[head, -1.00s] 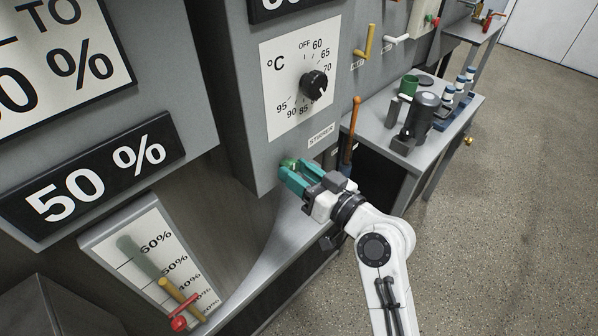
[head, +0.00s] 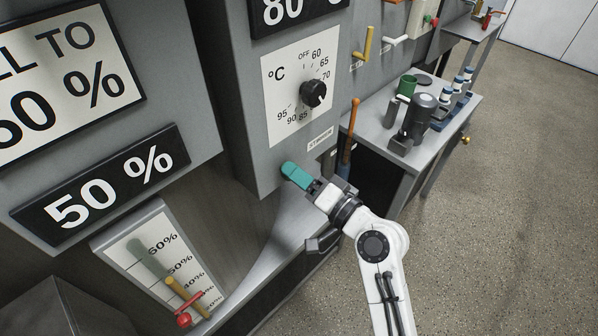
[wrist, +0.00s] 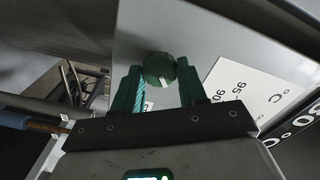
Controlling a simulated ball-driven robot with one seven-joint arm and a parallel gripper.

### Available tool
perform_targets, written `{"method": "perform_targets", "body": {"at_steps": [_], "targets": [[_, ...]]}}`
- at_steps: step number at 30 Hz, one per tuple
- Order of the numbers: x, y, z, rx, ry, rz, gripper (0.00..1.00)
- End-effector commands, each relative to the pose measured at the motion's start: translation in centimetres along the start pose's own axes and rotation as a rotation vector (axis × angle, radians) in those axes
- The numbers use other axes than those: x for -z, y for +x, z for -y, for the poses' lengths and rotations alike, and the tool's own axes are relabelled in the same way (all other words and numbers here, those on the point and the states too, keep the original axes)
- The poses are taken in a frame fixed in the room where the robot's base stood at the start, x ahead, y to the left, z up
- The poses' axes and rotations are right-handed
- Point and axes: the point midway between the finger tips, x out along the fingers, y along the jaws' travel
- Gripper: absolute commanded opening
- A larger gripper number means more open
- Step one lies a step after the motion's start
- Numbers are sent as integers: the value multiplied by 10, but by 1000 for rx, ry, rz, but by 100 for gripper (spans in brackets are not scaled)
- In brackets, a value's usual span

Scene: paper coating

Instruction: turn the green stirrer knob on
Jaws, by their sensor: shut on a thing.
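The green stirrer knob (wrist: 159,70) shows in the wrist view between the two teal fingers, with a pale mark on its face. My gripper (wrist: 160,74) is shut on it, one finger at each side. In the head view my gripper (head: 290,169) is at the lower front of the grey cabinet (head: 262,172), just below the stirrer label (head: 320,139). The finger seen there hides the knob.
A black temperature dial (head: 313,93) sits above on the same cabinet. A grey side table (head: 376,130) at right carries a dark machine (head: 413,120) and a green cup (head: 407,85). A wooden-handled tool (head: 350,130) stands beside the cabinet. The floor at right is clear.

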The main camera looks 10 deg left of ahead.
Motion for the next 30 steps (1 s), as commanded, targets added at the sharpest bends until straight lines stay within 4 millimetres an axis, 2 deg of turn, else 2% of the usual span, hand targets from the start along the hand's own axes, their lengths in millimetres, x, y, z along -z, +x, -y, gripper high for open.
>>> {"method": "perform_targets", "body": {"at_steps": [12, 27, 28, 30], "targets": [[0, 0, -1, -2, 161, 0, 11], [0, 0, -2, -2, 177, -1, 11], [0, 0, -2, -2, 177, -1, 45], [0, 0, -2, -2, 176, -1, 51]]}}
